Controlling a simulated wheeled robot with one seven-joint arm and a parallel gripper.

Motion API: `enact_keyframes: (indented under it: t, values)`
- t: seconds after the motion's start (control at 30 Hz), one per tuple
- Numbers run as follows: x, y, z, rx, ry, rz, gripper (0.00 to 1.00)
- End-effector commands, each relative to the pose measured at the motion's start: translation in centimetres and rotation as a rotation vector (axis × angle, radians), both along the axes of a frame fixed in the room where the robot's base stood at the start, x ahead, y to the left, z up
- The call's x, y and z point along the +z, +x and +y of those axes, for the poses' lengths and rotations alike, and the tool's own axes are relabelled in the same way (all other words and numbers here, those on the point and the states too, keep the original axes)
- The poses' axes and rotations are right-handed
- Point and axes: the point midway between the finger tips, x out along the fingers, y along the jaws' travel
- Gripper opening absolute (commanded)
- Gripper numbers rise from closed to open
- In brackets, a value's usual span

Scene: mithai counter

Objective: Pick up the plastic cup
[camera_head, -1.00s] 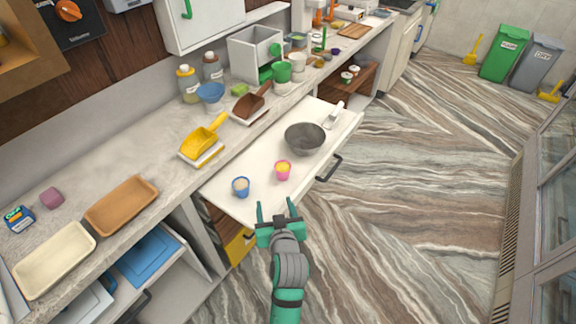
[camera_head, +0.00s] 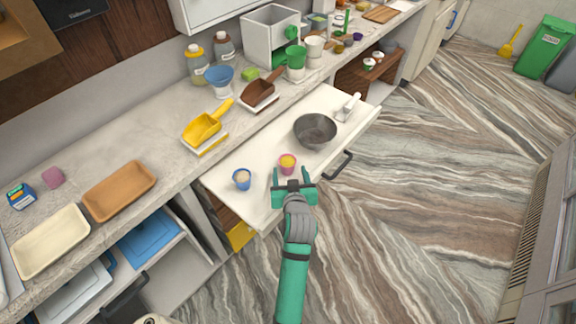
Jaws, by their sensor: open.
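Two small cups stand on the white pulled-out drawer (camera_head: 262,197). One is a pink cup (camera_head: 287,168) with a yellow inside or filling. The other is a blue cup (camera_head: 242,184) with pale contents, to its left. I cannot tell which one is the plastic cup. My green gripper (camera_head: 293,174) is open at the drawer's front edge. Its fingers point toward the pink cup and overlap its lower edge in the picture. I cannot tell whether they touch it. The blue cup is clear of the fingers.
A grey metal bowl (camera_head: 315,139) and a white-handled tool (camera_head: 348,107) stand on the drawer further right. The drawer handle (camera_head: 340,165) sticks out at the front.

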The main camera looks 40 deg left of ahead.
Motion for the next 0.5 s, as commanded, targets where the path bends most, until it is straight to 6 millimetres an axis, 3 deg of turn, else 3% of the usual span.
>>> enact_keyframes:
  t: [0.5]
  values:
    - [-2.2,3.3,3.4,0.001,0.000,0.001,0.62]
